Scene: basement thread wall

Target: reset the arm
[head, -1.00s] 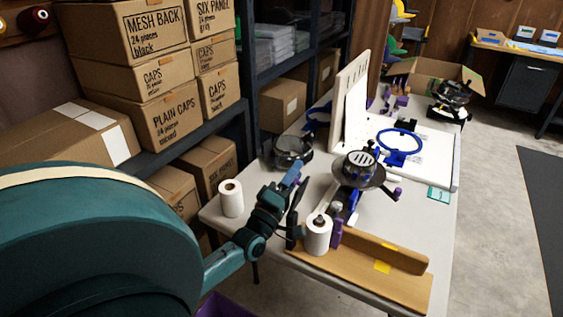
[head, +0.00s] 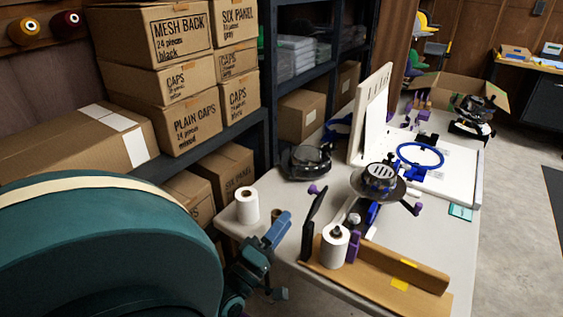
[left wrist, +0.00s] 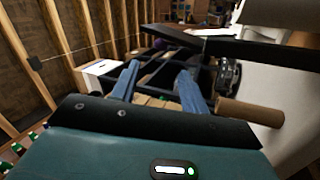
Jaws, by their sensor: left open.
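My left gripper (head: 280,262) is low in the head view, at the table's near left corner. Its blue finger points up toward the right, and its other finger is hard to make out. In the left wrist view the two blue fingers (left wrist: 157,88) stand apart with nothing held between them. My left arm's large teal part covers the lower left of the head view. My right gripper is not in view.
A white table (head: 290,205) holds two white rolls (head: 247,206) (head: 334,250), a black upright piece (head: 313,224), a wooden ledge (head: 385,268) and a round-topped machine (head: 380,178). Shelves with cardboard boxes (head: 195,122) stand at the left. Open floor (head: 510,230) lies at the right.

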